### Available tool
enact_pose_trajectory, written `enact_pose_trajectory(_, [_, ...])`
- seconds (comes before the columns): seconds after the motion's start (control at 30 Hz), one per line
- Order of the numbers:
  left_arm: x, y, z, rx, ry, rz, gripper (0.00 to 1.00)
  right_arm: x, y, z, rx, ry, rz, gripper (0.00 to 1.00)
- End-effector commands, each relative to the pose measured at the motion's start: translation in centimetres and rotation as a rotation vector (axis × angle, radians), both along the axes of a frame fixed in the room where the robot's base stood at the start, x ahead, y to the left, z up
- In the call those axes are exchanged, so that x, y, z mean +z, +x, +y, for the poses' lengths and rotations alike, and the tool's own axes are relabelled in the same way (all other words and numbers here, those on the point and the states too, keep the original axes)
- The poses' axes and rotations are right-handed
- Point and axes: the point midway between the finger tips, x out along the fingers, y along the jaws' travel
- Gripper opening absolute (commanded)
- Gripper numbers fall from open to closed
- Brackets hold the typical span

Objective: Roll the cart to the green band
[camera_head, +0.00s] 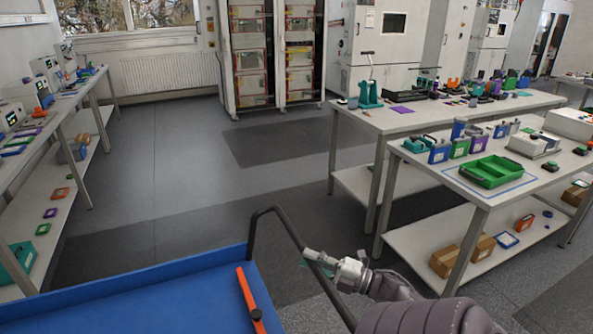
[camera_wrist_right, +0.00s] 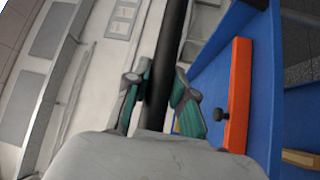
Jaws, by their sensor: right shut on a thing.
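The cart (camera_head: 150,300) is at the bottom of the head view, with a blue top and a raised black bar handle (camera_head: 262,225) on its right side. My right gripper (camera_head: 320,260) is at the sloping right part of this handle. In the wrist view the teal fingers of the gripper (camera_wrist_right: 161,100) stand on both sides of the dark handle tube (camera_wrist_right: 168,60) and are shut on it. The blue cart body also shows there (camera_wrist_right: 212,75). My left gripper is out of view. I see no green band on the floor in either view.
An orange bar with a black knob (camera_head: 246,295) lies on the cart top.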

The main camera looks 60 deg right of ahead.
Motion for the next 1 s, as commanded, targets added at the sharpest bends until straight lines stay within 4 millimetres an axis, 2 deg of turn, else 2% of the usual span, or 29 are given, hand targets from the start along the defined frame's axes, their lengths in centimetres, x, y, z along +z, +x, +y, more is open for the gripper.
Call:
enact_pose_trajectory(0.2, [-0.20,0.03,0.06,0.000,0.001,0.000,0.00,-0.08,-0.62,-0.88,-0.001,0.001,0.001,0.00])
enact_pose_trajectory(0.57, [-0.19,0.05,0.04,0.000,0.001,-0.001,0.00,-0.04,-0.63,-0.84,0.002,0.001,0.001,0.00])
enact_pose_trajectory(0.6, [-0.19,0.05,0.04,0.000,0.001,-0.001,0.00,-0.03,-0.62,-0.83,0.002,0.001,0.001,0.30])
enact_pose_trajectory(0.7, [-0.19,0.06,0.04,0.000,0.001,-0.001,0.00,-0.03,-0.62,-0.82,0.003,-0.001,0.000,0.47])
enact_pose_trajectory(0.73, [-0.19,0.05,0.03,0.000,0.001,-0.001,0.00,-0.02,-0.62,-0.82,0.003,-0.001,0.000,0.49])
enact_pose_trajectory(1.0, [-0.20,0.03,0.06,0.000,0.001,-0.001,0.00,-0.01,-0.65,-0.83,0.002,0.000,0.000,0.49])
